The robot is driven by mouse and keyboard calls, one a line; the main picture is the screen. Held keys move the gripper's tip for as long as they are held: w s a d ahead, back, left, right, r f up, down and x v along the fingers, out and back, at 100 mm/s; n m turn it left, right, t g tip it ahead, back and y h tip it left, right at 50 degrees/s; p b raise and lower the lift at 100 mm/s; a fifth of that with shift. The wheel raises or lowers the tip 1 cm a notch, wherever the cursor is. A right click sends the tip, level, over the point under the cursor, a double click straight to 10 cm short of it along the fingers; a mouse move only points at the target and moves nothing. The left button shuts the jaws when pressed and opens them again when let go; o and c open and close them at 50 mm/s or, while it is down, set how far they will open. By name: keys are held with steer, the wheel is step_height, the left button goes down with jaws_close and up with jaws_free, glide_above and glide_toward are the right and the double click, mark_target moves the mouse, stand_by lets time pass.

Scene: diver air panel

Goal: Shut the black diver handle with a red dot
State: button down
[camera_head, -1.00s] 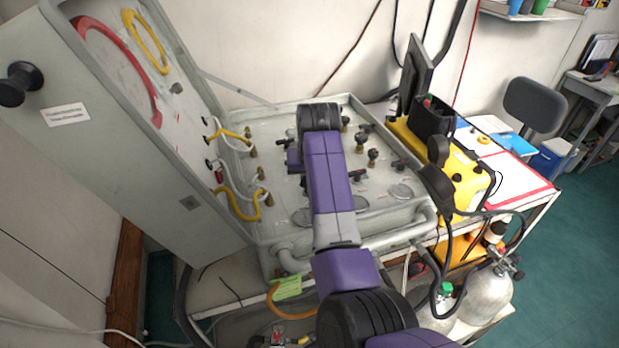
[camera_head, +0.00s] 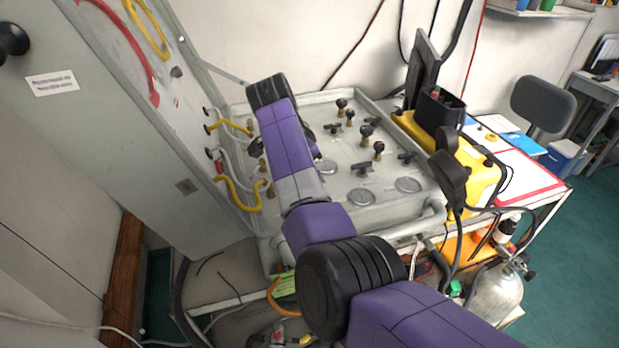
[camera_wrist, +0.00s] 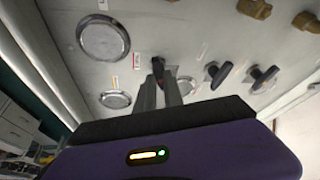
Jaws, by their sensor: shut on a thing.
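In the wrist view, my gripper (camera_wrist: 162,88) has its two grey fingers close together at the panel face. A black handle (camera_wrist: 158,66) shows at the fingertips, with a small reddish patch by it. The fingers are shut on this handle, and hide most of it, so its exact angle is hard to tell. In the head view, my arm reaches over the left part of the grey diver air panel (camera_head: 300,222) and covers the gripper and the held handle.
Other black handles (camera_wrist: 218,74) and round gauges (camera_wrist: 103,38) sit close by on the panel. Brass-stemmed black knobs (camera_head: 367,131) stand at its middle. The open lid (camera_head: 150,150) with yellow hoses (camera_head: 240,197) rises at left. A yellow case (camera_head: 470,175) stands at right.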

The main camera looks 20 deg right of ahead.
steer(key=shift+w+f+m+g+b, duration=0.15)
steer(key=shift+m+g+b, duration=0.25)
steer(key=shift+m+b, duration=0.8)
steer(key=shift+m+g+h+b, duration=0.3)
steer(key=shift+m+b, duration=0.4)
steer(key=shift+b, duration=0.2)
steer(key=shift+r, duration=0.2)
steer(key=c, duration=1.5)
jaws_free()
steer(key=shift+o, duration=0.2)
steer(key=b+v, duration=0.1)
steer(key=v, duration=0.6)
steer(key=shift+a+r, duration=0.2)
steer(key=shift+r, duration=0.15)
